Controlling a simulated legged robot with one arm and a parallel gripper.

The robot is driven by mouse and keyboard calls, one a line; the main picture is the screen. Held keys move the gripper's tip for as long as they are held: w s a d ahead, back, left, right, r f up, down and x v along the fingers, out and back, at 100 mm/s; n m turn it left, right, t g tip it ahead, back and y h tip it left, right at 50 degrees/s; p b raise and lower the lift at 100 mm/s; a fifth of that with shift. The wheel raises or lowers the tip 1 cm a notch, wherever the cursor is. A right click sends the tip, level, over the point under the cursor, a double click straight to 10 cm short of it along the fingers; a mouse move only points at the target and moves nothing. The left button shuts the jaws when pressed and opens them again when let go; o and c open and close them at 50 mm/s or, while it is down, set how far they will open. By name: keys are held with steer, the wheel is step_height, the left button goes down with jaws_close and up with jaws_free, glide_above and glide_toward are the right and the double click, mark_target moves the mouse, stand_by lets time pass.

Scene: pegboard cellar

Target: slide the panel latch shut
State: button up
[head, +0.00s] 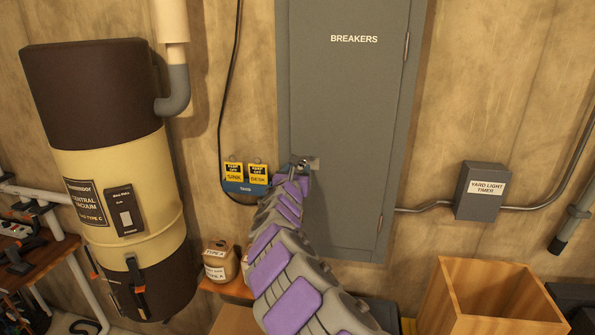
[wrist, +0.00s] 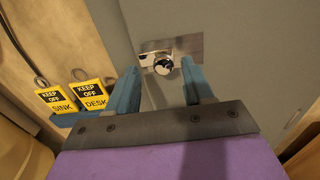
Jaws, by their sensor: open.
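The grey breaker panel (head: 345,110) is on the wall, its door closed and marked BREAKERS. Its latch (wrist: 163,63) is a round shiny knob on a metal plate (wrist: 185,45) near the door's left edge. In the head view the latch plate (head: 314,163) shows just beyond the end of my arm. My gripper (wrist: 155,82) is open, its two blue fingers on either side of the knob in the wrist view. The knob lies between or just beyond the fingertips; I cannot tell whether they touch it. How far the latch is slid is unclear.
Yellow KEEP OFF tags, SINK (head: 234,172) and DESK (head: 258,173), hang left of the panel. A central vacuum (head: 90,200) stands at left. A timer box (head: 480,190) and a wooden box (head: 450,300) are at right. A jug (head: 216,262) sits below.

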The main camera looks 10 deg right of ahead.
steer(key=b+v, duration=0.4)
steer(key=v, duration=1.1)
steer(key=shift+s+a+b, duration=0.15)
steer(key=shift+a+b, duration=0.15)
steer(key=shift+a, duration=0.15)
